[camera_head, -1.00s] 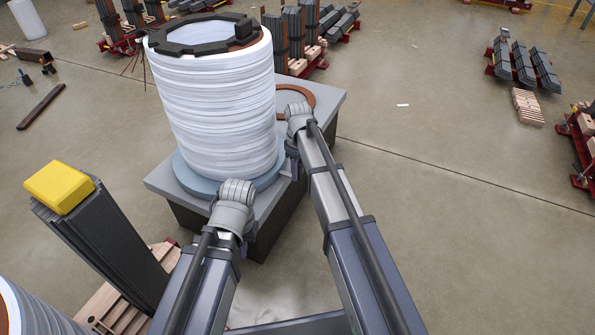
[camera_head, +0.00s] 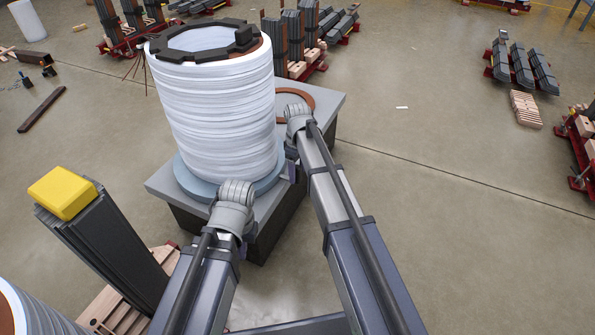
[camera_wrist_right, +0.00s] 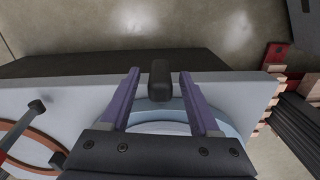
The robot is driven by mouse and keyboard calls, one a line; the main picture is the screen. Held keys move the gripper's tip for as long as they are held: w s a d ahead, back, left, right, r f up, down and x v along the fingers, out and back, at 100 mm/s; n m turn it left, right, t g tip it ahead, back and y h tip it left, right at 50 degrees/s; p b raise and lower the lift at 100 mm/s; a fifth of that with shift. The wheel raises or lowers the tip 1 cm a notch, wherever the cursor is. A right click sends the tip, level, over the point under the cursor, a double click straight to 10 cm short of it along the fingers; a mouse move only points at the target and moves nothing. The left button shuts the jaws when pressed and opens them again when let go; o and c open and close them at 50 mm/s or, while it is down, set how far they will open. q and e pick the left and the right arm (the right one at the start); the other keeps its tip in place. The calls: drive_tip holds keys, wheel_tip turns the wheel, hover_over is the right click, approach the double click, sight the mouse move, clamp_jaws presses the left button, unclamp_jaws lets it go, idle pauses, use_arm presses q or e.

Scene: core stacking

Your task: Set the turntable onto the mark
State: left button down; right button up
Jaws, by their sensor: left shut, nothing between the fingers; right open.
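The turntable is a pale blue disc (camera_head: 197,184) on a grey-topped stand (camera_head: 325,92), under a tall white coil (camera_head: 215,110). A brown ring (camera_head: 297,102), apparently the mark, lies flat on the same top, right of the coil and partly hidden by it and my right arm. In the right wrist view, the ring (camera_wrist_right: 22,135) is at the left. My right gripper (camera_wrist_right: 159,72) is open, its purple fingers on either side of a dark knob (camera_wrist_right: 160,80) at the disc (camera_wrist_right: 158,110); contact is unclear. My left gripper (camera_head: 246,245) is shut and empty near the stand's front edge.
A dark notched ring (camera_head: 205,42) sits on the coil's top. A yellow block (camera_head: 63,192) tops a dark stack at left, with wooden pallets below. Red racks with dark stacks (camera_head: 295,40) stand behind. The floor at right is mostly clear.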

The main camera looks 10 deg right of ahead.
wheel_tip(320, 180, up, 6)
drive_tip(key=p, duration=0.5)
drive_tip(key=shift+r+p, duration=0.2)
drive_tip(key=shift+p, duration=0.1)
drive_tip(key=shift+f, duration=0.1)
drive_tip(key=s+a+r+m+p, duration=0.2)
drive_tip(key=s, duration=0.7)
drive_tip(key=s+a+r+m+h+p, duration=0.1)
drive_tip(key=s+a+r+m+p, duration=0.15)
drive_tip(key=s, duration=0.65)
drive_tip(key=s+a+r+m+p, duration=0.1)
drive_tip(key=s+a, duration=0.2)
drive_tip(key=s, duration=0.7)
wheel_tip(320, 180, up, 37)
drive_tip(key=w+p, duration=0.2)
drive_tip(key=p, duration=3.4)
drive_tip(key=shift+p, duration=0.35)
